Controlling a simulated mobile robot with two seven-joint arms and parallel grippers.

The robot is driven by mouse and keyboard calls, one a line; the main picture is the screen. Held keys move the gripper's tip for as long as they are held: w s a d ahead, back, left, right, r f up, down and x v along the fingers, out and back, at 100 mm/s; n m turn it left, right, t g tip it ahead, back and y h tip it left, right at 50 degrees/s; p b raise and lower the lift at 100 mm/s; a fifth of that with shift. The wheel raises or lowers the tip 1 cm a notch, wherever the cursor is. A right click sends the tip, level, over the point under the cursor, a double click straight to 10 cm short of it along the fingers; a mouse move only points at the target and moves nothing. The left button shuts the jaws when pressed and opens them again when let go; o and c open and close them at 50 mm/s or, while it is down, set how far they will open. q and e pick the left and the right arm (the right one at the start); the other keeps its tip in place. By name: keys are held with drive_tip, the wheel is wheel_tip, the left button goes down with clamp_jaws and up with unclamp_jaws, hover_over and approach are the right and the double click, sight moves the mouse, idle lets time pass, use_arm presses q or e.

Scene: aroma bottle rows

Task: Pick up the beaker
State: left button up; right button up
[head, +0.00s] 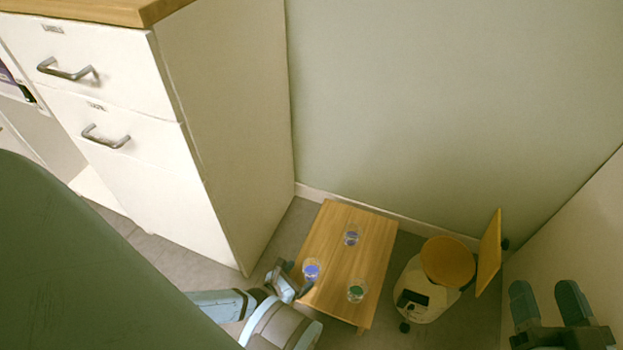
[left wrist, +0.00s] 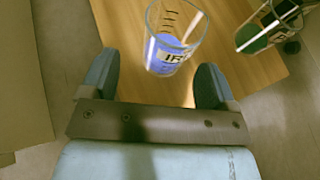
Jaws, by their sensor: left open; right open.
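A clear beaker with blue-violet liquid (head: 311,271) stands on the low wooden table (head: 345,215) near its left edge. It also shows in the left wrist view (left wrist: 172,42), just beyond and between my fingertips. A beaker with green liquid (head: 357,291) stands to the right and shows at the upper right of the left wrist view (left wrist: 268,26). My left gripper (head: 291,283) is open and empty, close to the nearest blue beaker. My right gripper (head: 549,300) is open and empty, far from the table.
A white drawer cabinet (head: 235,120) stands left of the table. A white stool-like unit with a round wooden top (head: 448,262) and an upright board (head: 489,255) stands right of the table. A wall (head: 440,110) runs behind. The tabletop between the beakers is clear.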

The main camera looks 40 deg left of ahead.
sight(306, 275)
use_arm(q)
drive_tip(key=b+x, duration=0.1)
drive_tip(key=x, duration=0.1)
drive_tip(key=b+x, duration=0.1)
drive_tip(key=x, duration=0.1)
drive_tip(key=shift+w+d+f, duration=0.1)
drive_tip(key=shift+d+f, duration=0.05)
drive_tip(key=shift+d, duration=0.3)
drive_tip(key=shift+w+f, duration=0.1)
drive_tip(key=shift+w, duration=0.25)
drive_tip(key=c, duration=0.8)
drive_tip(key=shift+c, duration=1.2)
use_arm(e)
drive_tip(key=shift+w+d+r+n+t+y, duration=0.1)
drive_tip(key=shift+w+d+n+t+y, duration=0.25)
drive_tip(key=shift+n, duration=0.45)
